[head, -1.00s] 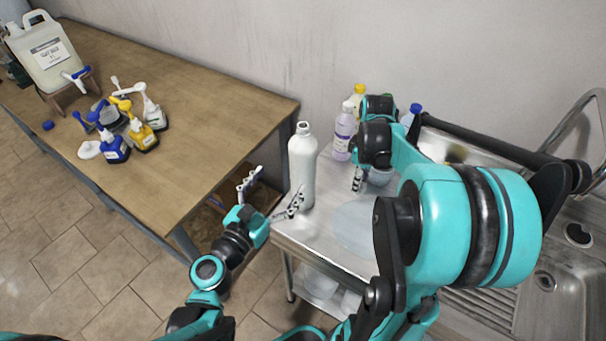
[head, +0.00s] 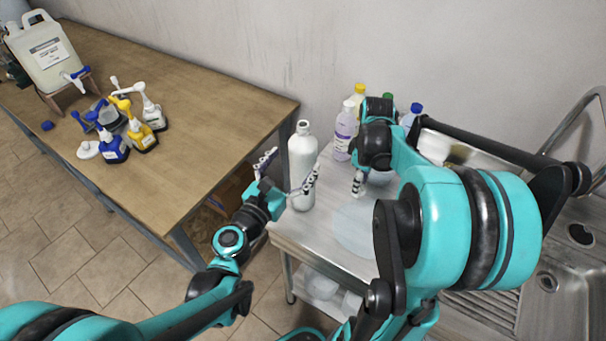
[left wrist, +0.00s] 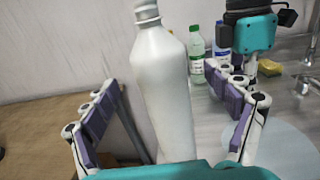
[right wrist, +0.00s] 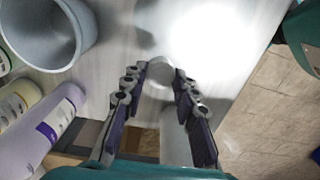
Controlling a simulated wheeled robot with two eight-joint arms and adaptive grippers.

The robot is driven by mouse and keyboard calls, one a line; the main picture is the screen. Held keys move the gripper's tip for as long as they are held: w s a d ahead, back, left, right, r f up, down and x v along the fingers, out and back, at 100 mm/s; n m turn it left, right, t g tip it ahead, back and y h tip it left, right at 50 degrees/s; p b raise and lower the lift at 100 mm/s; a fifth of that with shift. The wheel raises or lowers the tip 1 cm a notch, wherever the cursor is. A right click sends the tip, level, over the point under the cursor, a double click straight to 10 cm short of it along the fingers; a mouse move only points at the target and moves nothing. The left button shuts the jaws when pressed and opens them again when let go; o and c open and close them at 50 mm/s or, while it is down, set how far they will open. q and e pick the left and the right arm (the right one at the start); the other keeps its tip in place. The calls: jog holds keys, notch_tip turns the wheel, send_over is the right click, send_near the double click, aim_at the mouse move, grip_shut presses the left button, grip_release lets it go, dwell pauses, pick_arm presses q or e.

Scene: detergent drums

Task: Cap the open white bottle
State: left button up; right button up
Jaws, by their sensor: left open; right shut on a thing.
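The white bottle (head: 302,160) stands upright on the steel table's left edge, its neck uncapped. In the left wrist view the bottle (left wrist: 164,85) rises between the spread fingers of my left gripper (head: 290,168). That gripper is open around the bottle's body, with a visible gap on the left side. My right gripper (head: 358,185) is to the right of the bottle, pointing down over the table. It is shut on a small pale round thing (right wrist: 158,72), seemingly the cap, partly hidden by the fingers.
A purple-labelled bottle (head: 344,132) and others with coloured caps stand behind my right gripper. A grey tub (right wrist: 45,30) is near them. A sink (head: 545,285) lies at the right. The wooden table (head: 190,130) at the left holds a jug (head: 45,55) and several pump bottles.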

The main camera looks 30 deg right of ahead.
aim_at(303, 147)
pick_arm(q)
jog(key=b+x, duration=0.1)
jog(key=x, duration=0.4)
jog(key=shift+w+d, duration=0.1)
pick_arm(e)
jog(key=shift+f, duration=0.65)
pick_arm(q)
jog(key=shift+r, duration=0.1)
jog(key=c, duration=2)
jog(key=shift+r, duration=0.15)
pick_arm(e)
jog(key=shift+r, duration=0.2)
